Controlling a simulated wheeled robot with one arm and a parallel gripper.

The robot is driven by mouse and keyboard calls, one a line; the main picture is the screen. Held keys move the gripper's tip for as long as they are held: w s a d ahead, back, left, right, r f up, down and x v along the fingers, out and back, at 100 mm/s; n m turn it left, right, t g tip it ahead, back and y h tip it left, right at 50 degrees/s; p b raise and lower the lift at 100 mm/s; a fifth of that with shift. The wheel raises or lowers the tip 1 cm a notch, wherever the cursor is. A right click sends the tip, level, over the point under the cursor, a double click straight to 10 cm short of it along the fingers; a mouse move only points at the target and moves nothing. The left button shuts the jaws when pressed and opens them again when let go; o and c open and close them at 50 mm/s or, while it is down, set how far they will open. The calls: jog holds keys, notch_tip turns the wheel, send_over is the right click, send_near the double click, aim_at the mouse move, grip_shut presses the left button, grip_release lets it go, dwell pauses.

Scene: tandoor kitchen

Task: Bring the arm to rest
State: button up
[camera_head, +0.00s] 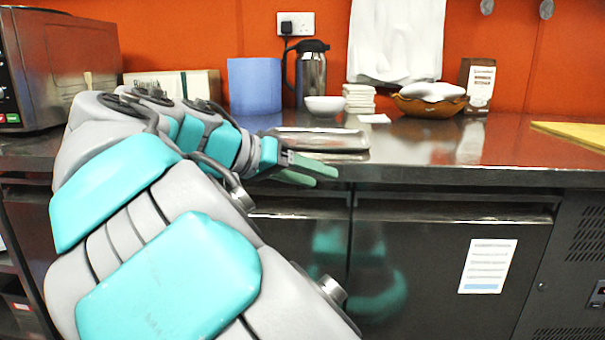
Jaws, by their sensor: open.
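My arm, grey with turquoise panels, fills the left of the head view and is folded with its end pointing right. My gripper (315,172) is at the front edge of the steel counter (420,176), close to a shallow metal tray (318,133). Its two green fingers are apart, and nothing shows between them. I cannot tell how far the gripper is from the counter edge.
A blue box (254,86), a steel flask (311,76), a white bowl (325,105) and a brown bowl (430,106) stand at the back. A microwave (62,65) is at left, a yellow board (575,132) at right. Dark cabinet doors (430,260) lie below.

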jog(key=s+d+f+n+g+y+p, duration=0.1)
jog(key=s+d+f+g+y, duration=0.15)
jog(key=s+d+f, duration=0.55)
jog(key=s+d+f+n+g+y+p, duration=0.1)
jog(key=s+d+f+g, duration=0.3)
jog(key=d, duration=0.6)
jog(key=s+a+f+n+g+y, duration=0.1)
jog(key=s+a+f+y, duration=0.1)
jog(key=s+f, duration=0.6)
jog(key=s+a+f+n+g+y+p, duration=0.1)
jog(key=s+a+f+y, duration=0.1)
jog(key=s+f+y, duration=0.3)
jog(key=s+f, duration=0.3)
jog(key=s, duration=0.4)
jog(key=shift+a+n, duration=0.3)
jog(key=shift+a, duration=0.05)
jog(key=shift+y, duration=0.25)
